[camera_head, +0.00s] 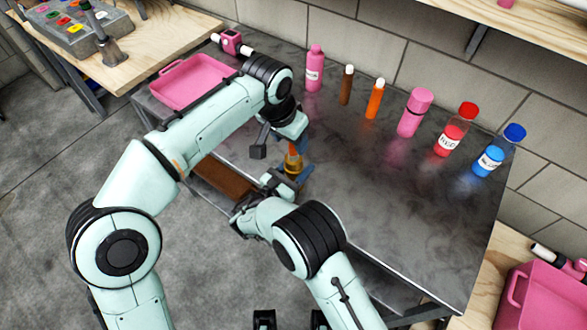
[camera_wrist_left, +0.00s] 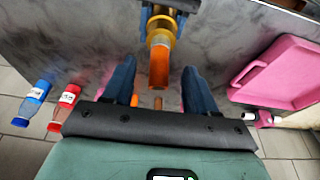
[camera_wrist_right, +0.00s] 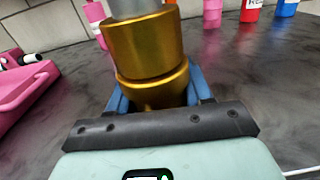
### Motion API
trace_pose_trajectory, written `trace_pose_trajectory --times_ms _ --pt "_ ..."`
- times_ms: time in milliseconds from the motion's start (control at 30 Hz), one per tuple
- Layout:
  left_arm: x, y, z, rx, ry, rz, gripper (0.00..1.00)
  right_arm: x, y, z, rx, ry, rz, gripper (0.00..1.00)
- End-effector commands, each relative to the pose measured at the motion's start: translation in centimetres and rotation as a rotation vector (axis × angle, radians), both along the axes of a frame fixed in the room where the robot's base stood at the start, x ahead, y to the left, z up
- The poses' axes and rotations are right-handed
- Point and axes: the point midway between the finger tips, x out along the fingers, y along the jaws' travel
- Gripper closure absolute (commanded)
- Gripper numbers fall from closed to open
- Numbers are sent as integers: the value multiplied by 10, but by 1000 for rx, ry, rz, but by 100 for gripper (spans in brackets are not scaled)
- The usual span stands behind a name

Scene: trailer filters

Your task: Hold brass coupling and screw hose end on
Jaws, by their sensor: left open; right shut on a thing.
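The brass coupling (camera_head: 292,166) is gripped by my right gripper (camera_head: 288,178) above the near left part of the table; its two gold rings fill the right wrist view (camera_wrist_right: 148,60). A grey cylindrical piece (camera_wrist_right: 135,8) rises from its top there. My left gripper (camera_head: 284,146) is open just above the coupling. In the left wrist view, an orange-brown cylinder (camera_wrist_left: 159,66) extends from the gold collar (camera_wrist_left: 160,35) to between or just beyond the left fingers, with gaps on both sides. I cannot tell whether it is the hose end.
A pink tray (camera_head: 190,82) lies at the table's back left, with a pink-and-white fitting (camera_head: 231,42) behind it. Several bottles line the wall side, including a pink one (camera_head: 314,68) and a blue-capped one (camera_head: 498,150). The table's middle (camera_head: 390,190) is clear.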

Motion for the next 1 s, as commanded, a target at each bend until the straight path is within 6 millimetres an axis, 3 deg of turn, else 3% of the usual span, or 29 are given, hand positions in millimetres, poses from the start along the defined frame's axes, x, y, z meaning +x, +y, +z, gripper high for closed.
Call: trace_pose_trajectory --times_ms 100,300,733,767,933,1000 --pt "5 -3 -22 1 3 1 43 0 0 0 1 1 0 100" --pt "10 -7 -45 0 0 0 43 0 0 0 1 1 0 100" --pt "12 -9 -54 0 0 1 43 0 0 0 1 1 0 100" --pt "12 -9 -54 0 0 1 46 0 0 0 1 1 0 100" --pt "12 -9 -54 -1 -1 0 100 0 0 0 0 1 0 100" --pt "12 -9 -54 -1 -1 0 100 0 0 0 0 1 1 100"
